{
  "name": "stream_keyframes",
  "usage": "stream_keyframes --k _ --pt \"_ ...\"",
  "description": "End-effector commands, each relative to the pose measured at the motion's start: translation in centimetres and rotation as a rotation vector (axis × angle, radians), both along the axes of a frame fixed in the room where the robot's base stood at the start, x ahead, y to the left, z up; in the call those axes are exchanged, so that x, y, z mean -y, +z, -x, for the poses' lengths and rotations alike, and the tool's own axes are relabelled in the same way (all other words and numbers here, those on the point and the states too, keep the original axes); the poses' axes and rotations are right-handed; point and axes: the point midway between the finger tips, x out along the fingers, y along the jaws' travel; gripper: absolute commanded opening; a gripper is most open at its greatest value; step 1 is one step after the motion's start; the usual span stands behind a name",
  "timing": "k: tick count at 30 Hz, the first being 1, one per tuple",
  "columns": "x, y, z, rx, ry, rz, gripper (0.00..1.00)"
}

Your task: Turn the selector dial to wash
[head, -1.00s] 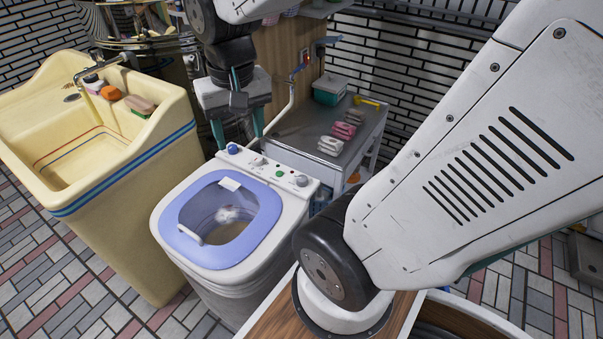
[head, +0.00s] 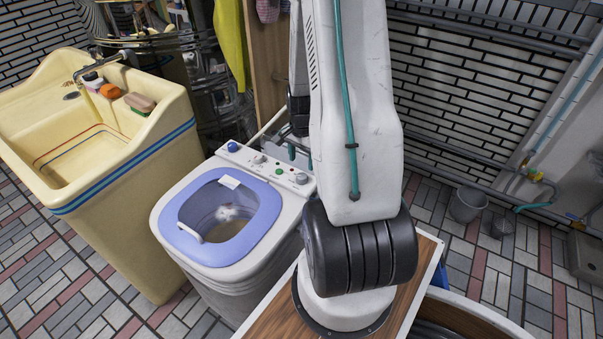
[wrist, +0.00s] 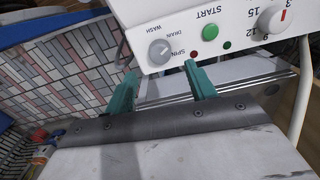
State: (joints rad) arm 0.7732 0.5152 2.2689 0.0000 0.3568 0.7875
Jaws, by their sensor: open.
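The washing machine (head: 170,215) stands left of my arm in the head view, with its control panel along the back. The grey selector dial (wrist: 160,52) shows upside down in the wrist view, with WASH, DRAIN and SPIN around it. I cannot tell surely which label its pale mark points to. In the head view the dial (head: 301,179) is at the panel's right end. My gripper (wrist: 160,72) is open and empty. Its teal fingers appear either side of the dial's line, just short of it, apparently not touching.
The green START button (wrist: 209,31) and the white timer knob (wrist: 272,20) are right of the dial in the wrist view. A blue knob (head: 233,147) is at the panel's left end. A yellow sink (head: 130,160) stands left of the machine.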

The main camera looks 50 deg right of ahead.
Motion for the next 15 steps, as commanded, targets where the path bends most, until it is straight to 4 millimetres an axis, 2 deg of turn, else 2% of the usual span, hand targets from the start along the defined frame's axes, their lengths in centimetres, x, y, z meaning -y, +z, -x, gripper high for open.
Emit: stream_keyframes --k 9,15 --pt "-0.1 -5.0 0.1 -0.003 0.003 -0.003 0.56" --pt "-0.1 -6.5 0.0 -0.001 0.004 -0.001 0.56"
